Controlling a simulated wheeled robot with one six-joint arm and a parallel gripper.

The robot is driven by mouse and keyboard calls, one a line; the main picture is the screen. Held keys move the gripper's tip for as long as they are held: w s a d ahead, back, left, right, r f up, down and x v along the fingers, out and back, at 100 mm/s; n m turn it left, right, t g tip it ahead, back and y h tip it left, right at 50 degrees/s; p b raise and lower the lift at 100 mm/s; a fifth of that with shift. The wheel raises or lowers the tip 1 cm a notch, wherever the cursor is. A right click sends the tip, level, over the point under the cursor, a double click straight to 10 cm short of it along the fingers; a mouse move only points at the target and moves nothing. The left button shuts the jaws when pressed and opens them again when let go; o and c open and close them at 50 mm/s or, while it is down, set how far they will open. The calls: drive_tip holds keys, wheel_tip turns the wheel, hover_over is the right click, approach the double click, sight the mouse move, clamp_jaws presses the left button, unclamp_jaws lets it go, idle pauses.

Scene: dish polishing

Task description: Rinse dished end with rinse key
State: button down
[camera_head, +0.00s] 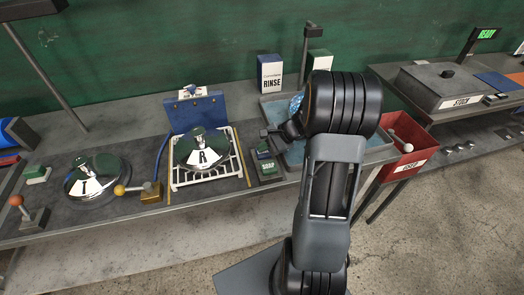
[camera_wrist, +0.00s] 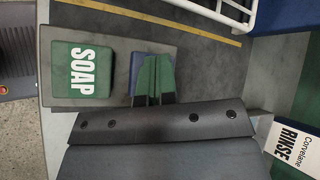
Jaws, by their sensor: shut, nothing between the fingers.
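A shiny dished end (camera_head: 203,152) rests on a white wire rack (camera_head: 178,184) in the head view. The green SOAP key (camera_head: 267,167) lies on a dark plate right of the rack; it also shows in the wrist view (camera_wrist: 83,70). Beside it is a blue block (camera_wrist: 136,68), probably the rinse key, its label hidden. My gripper (camera_wrist: 154,80) is shut and empty, with its green-looking fingertips over the blue block and partly covering it. I cannot tell whether they touch it. In the head view my arm hides part of this area.
A second dished end (camera_head: 96,178) sits at the left, near a yellow-knobbed lever (camera_head: 120,190). A RINSE box (camera_head: 270,76) stands behind the keys. A blue-grey basin (camera_head: 272,112) and a red USED bin (camera_head: 402,160) are to the right. A grey STOCK box (camera_head: 440,90) stands farther right.

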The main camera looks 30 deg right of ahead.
sight(264, 153)
drive_tip(key=shift+r+p, duration=0.5)
drive_tip(key=shift+r, duration=0.35)
drive_tip(key=shift+r+p, duration=1.85)
drive_tip(key=shift+r, duration=0.7)
drive_tip(key=shift+f, duration=0.15)
